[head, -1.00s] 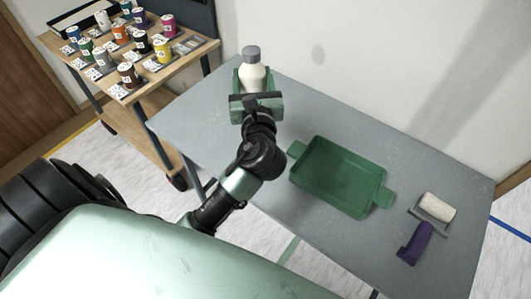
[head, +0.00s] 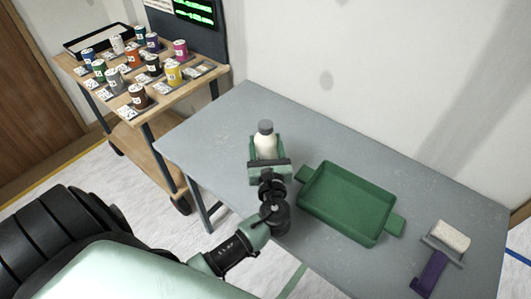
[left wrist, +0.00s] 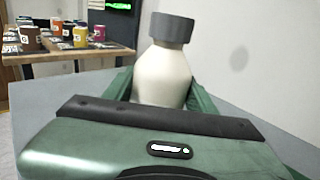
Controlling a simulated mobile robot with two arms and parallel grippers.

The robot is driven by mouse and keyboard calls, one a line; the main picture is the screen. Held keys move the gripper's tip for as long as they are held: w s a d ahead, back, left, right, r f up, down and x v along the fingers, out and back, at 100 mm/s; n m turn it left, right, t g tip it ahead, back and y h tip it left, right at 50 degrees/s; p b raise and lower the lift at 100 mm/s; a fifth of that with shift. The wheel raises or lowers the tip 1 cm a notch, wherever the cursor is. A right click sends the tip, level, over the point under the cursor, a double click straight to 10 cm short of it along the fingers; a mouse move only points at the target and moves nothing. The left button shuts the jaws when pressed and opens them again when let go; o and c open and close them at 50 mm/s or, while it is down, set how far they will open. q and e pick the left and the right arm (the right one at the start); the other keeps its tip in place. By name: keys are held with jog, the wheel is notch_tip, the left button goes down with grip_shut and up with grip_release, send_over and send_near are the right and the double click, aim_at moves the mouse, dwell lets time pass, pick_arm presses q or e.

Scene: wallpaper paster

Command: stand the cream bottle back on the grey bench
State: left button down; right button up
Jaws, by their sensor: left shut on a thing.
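The cream bottle (head: 265,143), with a grey cap, is upright between the green fingers of my left gripper (head: 266,148), which is shut on it. In the head view it appears over the left part of the grey bench (head: 220,132). My gripper hides the bottle's base, so I cannot tell whether it touches the bench top. In the left wrist view the bottle (left wrist: 162,78) stands between the fingers, its lower part hidden behind the gripper body. My right gripper is not in view.
A green tray (head: 392,224) lies on the bench right of my left gripper. A paint roller (head: 452,236) with a purple handle lies at the right end. A wooden cart (head: 193,77) with several paint cans stands at the left. The bench's back-left area is clear.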

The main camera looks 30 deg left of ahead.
aim_at(265, 153)
pick_arm(q)
notch_tip(265, 153, down, 4)
jog(key=shift+r, duration=0.25)
jog(key=shift+f+b, duration=0.1)
jog(key=shift+b, duration=0.2)
jog(key=shift+c, duration=2.4)
grip_release()
jog(key=shift+f, duration=0.1)
jog(key=b+v, duration=0.1)
jog(key=v, duration=1)
jog(key=shift+s, duration=0.15)
jog(key=shift+s+d, duration=0.3)
